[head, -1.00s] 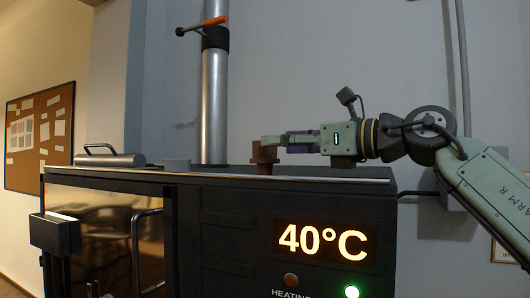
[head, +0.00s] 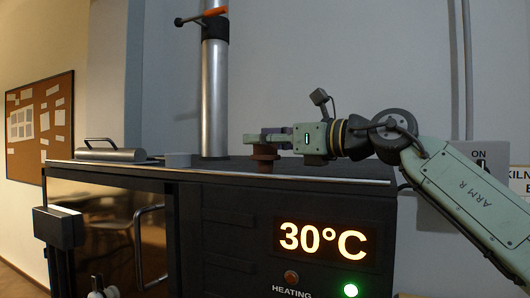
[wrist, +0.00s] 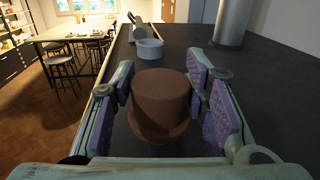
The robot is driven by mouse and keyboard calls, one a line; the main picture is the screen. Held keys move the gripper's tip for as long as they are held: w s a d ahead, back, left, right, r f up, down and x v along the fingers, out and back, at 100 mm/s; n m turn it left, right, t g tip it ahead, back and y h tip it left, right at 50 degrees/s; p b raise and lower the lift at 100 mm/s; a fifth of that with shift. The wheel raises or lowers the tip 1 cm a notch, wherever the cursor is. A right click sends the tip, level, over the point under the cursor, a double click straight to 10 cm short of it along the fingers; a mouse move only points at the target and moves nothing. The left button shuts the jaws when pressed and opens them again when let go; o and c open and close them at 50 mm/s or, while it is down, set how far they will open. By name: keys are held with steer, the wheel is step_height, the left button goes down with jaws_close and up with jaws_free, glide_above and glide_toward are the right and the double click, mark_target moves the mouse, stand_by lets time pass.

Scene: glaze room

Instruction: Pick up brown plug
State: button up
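The brown plug (head: 264,167) stands upright on the dark top of the kiln. In the wrist view the plug (wrist: 162,105) is a round cylinder with a wider flange at its foot. My gripper (head: 262,139) is level with its upper part, reaching in from the right in the head view. In the wrist view my gripper's (wrist: 163,85) purple-padded fingers stand open on both sides of the plug. The pads look close to its sides; I cannot tell whether either touches. The plug's upper part is partly hidden by the fingers in the head view.
A pale grey cup (head: 178,160) and a metal cylinder with a handle (head: 112,155) are on the kiln top to the left. A steel pipe (head: 215,100) rises behind the plug. The kiln top's (wrist: 258,85) right side is bare in the wrist view.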

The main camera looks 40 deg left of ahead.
steer(key=c, duration=0.8)
steer(key=shift+r, duration=0.1)
steer(key=shift+r, duration=0.55)
step_height(320, 180, up, 2)
steer(key=shift+r+b, duration=0.2)
steer(key=shift+b, duration=0.25)
steer(key=s+d+r+b, duration=0.1)
steer(key=s+d+b, duration=0.4)
steer(key=s+d, duration=0.5)
steer(key=d, duration=0.2)
steer(key=shift+d+r, duration=0.15)
steer(key=shift+d, duration=0.15)
